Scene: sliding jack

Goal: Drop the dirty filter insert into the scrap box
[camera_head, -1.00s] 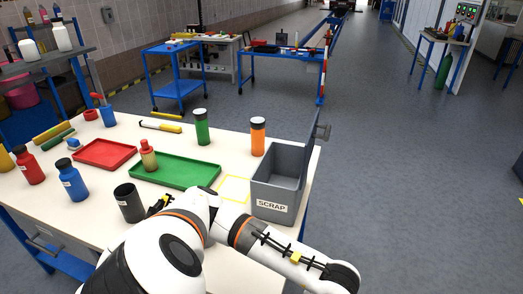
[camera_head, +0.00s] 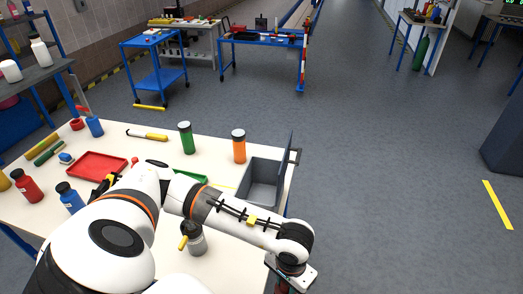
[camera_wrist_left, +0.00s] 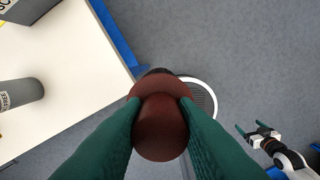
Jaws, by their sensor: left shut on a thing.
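My left gripper (camera_wrist_left: 160,108) is shut on the dirty filter insert (camera_wrist_left: 160,134), whose rounded dark red-brown end shows between the green fingers in the left wrist view. In the head view the left wrist is at the bottom, beyond the table's near right corner; the fingers are mostly cut off. The grey scrap box (camera_head: 262,183) stands open at the table's right end, its lid upright on the right. Its corner shows at the top left of the wrist view (camera_wrist_left: 22,8). My right gripper (camera_wrist_left: 256,132) is open and empty, over the floor in the wrist view.
A grey labelled cylinder (camera_wrist_left: 22,93) stands on the table (camera_wrist_left: 70,85). Orange (camera_head: 239,146) and green (camera_head: 186,138) bottles stand behind and left of the box. My left arm hides much of the green tray (camera_head: 192,176).

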